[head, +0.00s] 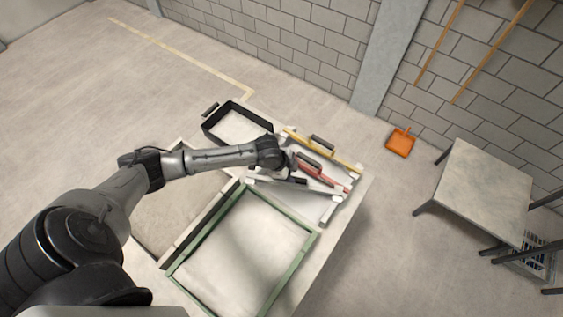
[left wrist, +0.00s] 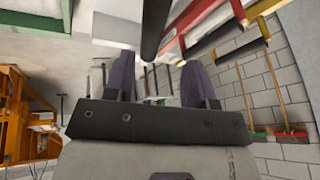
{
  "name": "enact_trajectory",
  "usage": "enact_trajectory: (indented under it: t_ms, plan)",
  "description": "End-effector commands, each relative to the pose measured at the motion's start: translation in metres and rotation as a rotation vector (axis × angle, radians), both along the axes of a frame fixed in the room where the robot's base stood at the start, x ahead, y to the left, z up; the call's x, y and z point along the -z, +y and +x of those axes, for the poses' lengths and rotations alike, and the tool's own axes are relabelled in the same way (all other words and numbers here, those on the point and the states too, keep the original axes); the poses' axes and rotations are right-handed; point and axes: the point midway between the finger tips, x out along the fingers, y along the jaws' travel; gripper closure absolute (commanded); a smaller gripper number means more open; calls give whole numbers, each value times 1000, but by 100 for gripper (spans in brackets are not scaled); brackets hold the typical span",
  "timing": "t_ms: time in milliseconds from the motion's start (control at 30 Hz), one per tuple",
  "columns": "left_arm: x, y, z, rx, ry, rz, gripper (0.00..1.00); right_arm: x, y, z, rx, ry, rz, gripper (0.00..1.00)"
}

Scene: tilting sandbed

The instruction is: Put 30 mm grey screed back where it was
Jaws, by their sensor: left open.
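The grey screed (head: 318,188) seems to be the pale grey bar lying at the near side of the rack, in front of a red screed (head: 322,174) and a yellow screed (head: 330,153). Its dark handle is partly hidden by my left gripper (head: 291,173), which is right over it. In the left wrist view, my left gripper (left wrist: 157,78) has its two fingers apart. A dark bar (left wrist: 154,28), likely the handle, shows between and beyond the fingertips. I cannot tell whether the fingers touch it. My right gripper is not in view.
A green-framed bed (head: 306,243) lies in front of the rack. A black tray (head: 208,131) stands behind my left forearm. An orange dustpan (head: 400,142) lies on the floor by the wall. A grey table (head: 480,190) stands at the right, with clear floor between.

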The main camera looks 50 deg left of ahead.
Motion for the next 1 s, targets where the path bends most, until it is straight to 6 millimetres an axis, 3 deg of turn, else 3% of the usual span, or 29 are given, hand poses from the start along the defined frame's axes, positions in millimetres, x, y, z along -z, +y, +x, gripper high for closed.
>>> enact_trajectory:
  t_ms: [200, 400, 733, 867, 1000]
  plan:
    - [-39, 10, -16, 1, -1, 1, 49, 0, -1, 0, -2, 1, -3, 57]
    - [-64, 16, -27, 0, -1, 0, 49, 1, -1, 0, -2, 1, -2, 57]
    - [-78, 17, -34, 0, 2, -3, 49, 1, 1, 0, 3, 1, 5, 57]
    - [-67, -7, -49, 1, 14, -24, 49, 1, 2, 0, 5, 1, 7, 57]
    - [-47, -61, -88, -39, 33, -76, 49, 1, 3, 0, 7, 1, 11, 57]
